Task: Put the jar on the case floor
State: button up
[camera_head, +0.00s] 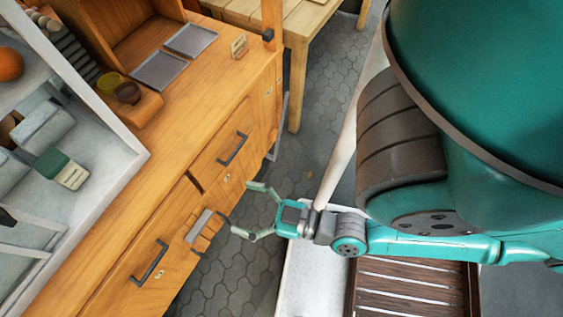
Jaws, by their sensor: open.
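The white-framed case is at the left, and its pale case floor (82,205) shows through the open or glazed side. On it lies a small block-like item with a green top and a cream front (62,169); I cannot tell if this is the jar. My gripper (243,210) is open and empty, in front of the counter's drawers, well to the right of the case.
The wooden counter (205,108) bears two grey trays (174,55) and a small sign (239,46). Its drawer handles (233,149) stick out near my gripper. Grey rolls or boxes (45,127) and an orange ball (10,64) are in the case. Paved floor (325,92) is clear beyond.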

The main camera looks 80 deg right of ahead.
jog(key=s+a+f+g+y, duration=0.1)
jog(key=s+f+g, duration=0.1)
jog(key=s, duration=0.6)
jog(key=shift+s+a+f+g, duration=0.15)
jog(key=shift+g, duration=0.55)
dwell(0.6)
